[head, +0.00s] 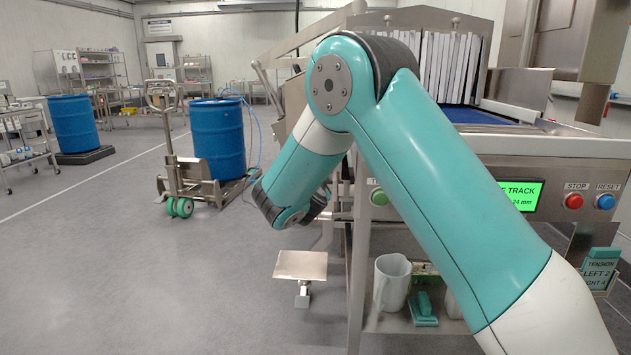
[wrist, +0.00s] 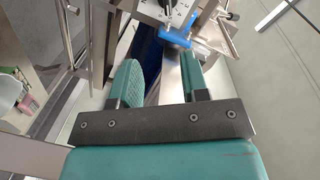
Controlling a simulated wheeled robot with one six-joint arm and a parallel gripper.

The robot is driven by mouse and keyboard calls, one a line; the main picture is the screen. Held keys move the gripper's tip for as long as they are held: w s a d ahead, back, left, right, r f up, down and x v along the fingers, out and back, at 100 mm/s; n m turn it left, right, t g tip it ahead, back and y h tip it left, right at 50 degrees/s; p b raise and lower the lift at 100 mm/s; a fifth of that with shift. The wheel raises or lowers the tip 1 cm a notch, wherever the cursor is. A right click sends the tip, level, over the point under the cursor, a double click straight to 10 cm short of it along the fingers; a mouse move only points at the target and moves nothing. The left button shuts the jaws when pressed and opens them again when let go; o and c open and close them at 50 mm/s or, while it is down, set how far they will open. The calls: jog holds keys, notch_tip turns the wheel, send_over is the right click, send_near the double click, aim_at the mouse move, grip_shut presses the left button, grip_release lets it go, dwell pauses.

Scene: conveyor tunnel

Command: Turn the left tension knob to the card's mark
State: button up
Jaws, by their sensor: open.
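The tension card (head: 600,271) stands at the right edge of the head view. It reads "TENSION", "LEFT 2" and a partly cut line that appears to say "RIGHT 4". In the wrist view a blue knob-like part (wrist: 178,36) sits beside a metal plate (wrist: 168,10) with small dark marks. It appears to be a tension knob; its setting is too small to read. My gripper (wrist: 160,66) is open, its two teal fingers apart with nothing held. The blue part is beyond the fingertips, nearer the right finger. In the head view my arm hides the knob area.
The conveyor frame (head: 357,260) stands beside my arm. Its panel has a green screen (head: 522,195), red STOP (head: 573,201) and blue RESET (head: 605,202) buttons. A white jug (head: 391,282) sits on a low shelf. A pallet jack (head: 185,180) and blue drum (head: 218,138) stand left; floor between is clear.

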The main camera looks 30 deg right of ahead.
jog(key=w+d+p, duration=0.1)
jog(key=w+d, duration=0.4)
jog(key=w, duration=0.2)
jog(key=w+d+t+p, duration=0.1)
jog(key=w+d, duration=0.3)
jog(key=w, duration=0.4)
jog(key=shift+d+f+p, duration=0.25)
jog(key=shift+d+p, duration=0.15)
jog(key=shift+p, duration=0.4)
jog(key=shift+c, duration=0.4)
grip_shut()
